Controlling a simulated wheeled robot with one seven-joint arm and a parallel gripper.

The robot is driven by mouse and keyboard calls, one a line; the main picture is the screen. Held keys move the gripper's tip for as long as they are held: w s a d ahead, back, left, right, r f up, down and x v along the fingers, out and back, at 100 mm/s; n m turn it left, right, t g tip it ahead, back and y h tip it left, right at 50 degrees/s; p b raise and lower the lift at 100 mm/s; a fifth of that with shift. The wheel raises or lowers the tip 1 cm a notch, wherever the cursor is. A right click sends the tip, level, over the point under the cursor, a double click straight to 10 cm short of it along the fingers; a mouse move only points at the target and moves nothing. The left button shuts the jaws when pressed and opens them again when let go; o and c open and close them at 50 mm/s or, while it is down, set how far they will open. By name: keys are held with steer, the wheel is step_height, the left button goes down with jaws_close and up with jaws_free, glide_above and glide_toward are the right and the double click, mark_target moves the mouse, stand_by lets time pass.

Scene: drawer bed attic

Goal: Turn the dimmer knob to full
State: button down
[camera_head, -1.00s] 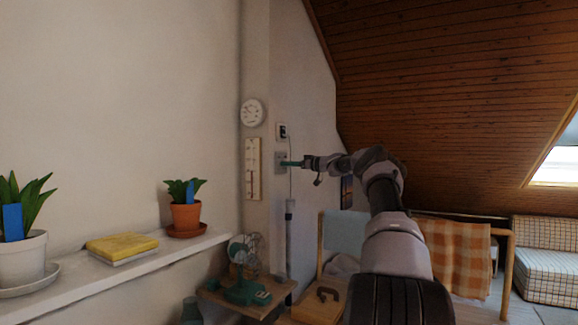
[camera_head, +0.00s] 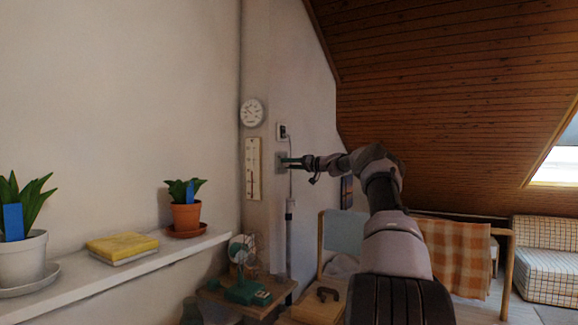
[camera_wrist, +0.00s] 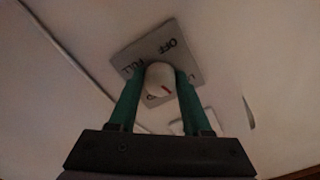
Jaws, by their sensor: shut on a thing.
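The dimmer knob (camera_wrist: 159,79) is round and white with a short red mark. It sits on a grey wall plate (camera_wrist: 184,50) on which OFF and FULL can be read; other lettering is partly hidden. The red mark is on the side of the knob towards my gripper's body, away from both words. My gripper (camera_wrist: 158,88) has its two green fingers on either side of the knob, shut on it. In the head view my gripper (camera_head: 291,161) is at the wall plate (camera_head: 279,160), and the knob is too small to make out.
A thermometer board (camera_head: 253,168) and a round dial (camera_head: 251,112) hang left of the plate. A small wall box (camera_head: 282,131) is just above it. A green fan (camera_head: 244,271) stands on a low wooden stand below. A shelf with plants (camera_head: 185,204) runs along the left wall.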

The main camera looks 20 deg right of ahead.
steer(key=shift+d+r+m, duration=0.1)
steer(key=shift+d+m, duration=0.05)
steer(key=shift+m, duration=15.05)
steer(key=shift+c, duration=1.8)
jaws_free()
steer(key=v, duration=1)
steer(key=shift+s+d, duration=0.25)
steer(key=shift+s, duration=0.05)
